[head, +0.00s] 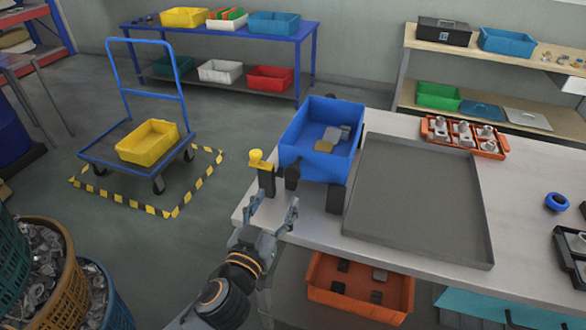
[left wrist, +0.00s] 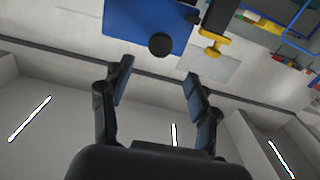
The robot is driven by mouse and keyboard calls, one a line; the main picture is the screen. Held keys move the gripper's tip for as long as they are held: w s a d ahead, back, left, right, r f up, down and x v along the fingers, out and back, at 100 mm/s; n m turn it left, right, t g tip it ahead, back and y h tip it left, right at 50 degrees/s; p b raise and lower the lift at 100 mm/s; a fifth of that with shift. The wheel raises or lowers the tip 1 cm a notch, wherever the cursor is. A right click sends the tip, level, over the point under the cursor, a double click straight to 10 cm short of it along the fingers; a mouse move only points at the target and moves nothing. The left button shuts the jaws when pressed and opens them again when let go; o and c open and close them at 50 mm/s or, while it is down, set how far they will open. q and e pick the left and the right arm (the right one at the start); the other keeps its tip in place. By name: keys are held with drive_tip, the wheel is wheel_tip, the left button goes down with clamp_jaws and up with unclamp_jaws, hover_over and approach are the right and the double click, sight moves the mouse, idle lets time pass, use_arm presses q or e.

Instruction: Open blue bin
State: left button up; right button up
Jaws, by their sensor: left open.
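In the left wrist view the blue bin (left wrist: 135,22), the knob (left wrist: 160,45) and the yellow handle (left wrist: 211,43) lie beyond my open fingers (left wrist: 158,72). My right gripper is not seen.
A large empty grey tray (head: 415,200) lies right of the bin. An orange tray of metal parts (head: 463,135) is behind it. An orange bin (head: 359,288) sits below the table edge. A cart with a yellow bin (head: 148,141) stands left on the floor.

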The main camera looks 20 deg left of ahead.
sight(291, 173)
use_arm(q)
drive_tip(key=w+p, duration=0.2)
drive_tip(key=w, duration=0.7)
drive_tip(key=shift+w+d+r+p, duration=0.1)
drive_tip(key=shift+w+d+p, duration=0.05)
drive_tip(key=shift+w+p, duration=0.15)
drive_tip(key=shift+w, duration=0.7)
clamp_jaws()
